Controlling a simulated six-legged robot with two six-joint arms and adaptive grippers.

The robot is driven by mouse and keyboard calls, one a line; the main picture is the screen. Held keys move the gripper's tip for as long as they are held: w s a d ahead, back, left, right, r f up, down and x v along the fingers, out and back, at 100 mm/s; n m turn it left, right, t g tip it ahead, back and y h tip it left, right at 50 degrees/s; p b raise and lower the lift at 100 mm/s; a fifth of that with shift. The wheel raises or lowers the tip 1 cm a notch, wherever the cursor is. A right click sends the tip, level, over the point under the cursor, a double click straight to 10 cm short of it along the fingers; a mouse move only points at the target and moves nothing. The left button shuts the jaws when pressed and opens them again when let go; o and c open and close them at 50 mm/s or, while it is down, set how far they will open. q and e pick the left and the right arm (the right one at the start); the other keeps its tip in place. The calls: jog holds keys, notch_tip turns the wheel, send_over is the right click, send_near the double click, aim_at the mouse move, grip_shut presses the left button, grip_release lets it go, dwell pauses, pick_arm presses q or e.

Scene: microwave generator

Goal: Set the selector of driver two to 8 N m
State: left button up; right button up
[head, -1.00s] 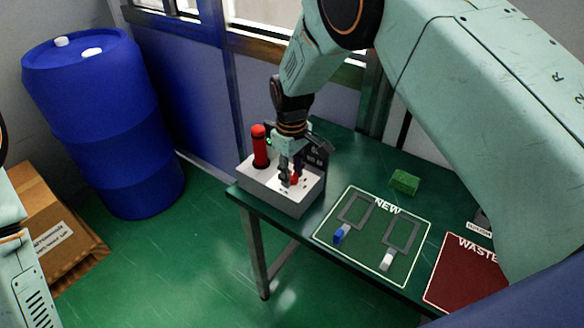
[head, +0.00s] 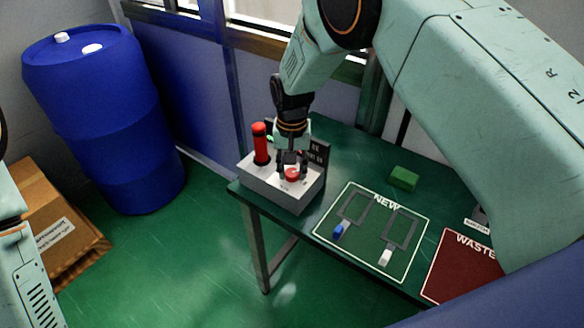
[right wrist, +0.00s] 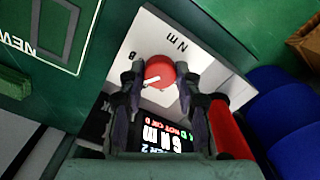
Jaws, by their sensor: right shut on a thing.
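The grey selector box (head: 272,186) stands at the left end of the green table. Its round red selector knob (head: 292,174) shows on top, and in the right wrist view the red knob (right wrist: 159,72) has a white pointer line aimed to the left and slightly down. An "8" mark (right wrist: 132,56) lies up and left of the pointer, with "N m" printed above. The black display (right wrist: 155,128) seems to read 6 N m and driver 2. My right gripper (head: 291,170) is shut on the knob from above, a finger at each side. My left gripper is out of view.
A red upright handle (head: 260,145) stands on the box close to my right gripper. A green block (head: 404,178), the NEW mat (head: 372,258) with blue and white pieces, and the dark red WASTE mat (head: 458,272) lie to the right. A blue drum (head: 105,120) stands left on the floor.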

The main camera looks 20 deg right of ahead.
aim_at(292, 172)
jog(key=m, duration=0.4)
jog(key=shift+w+r, duration=0.25)
jog(key=shift+w, duration=0.1)
jog(key=shift+m, duration=2.3)
jog(key=o, duration=0.9)
jog(key=shift+d, duration=0.1)
jog(key=shift+o, duration=1.3)
jog(key=shift+s, duration=0.2)
jog(key=shift+f, duration=0.15)
notch_tip(292, 172, up, 12)
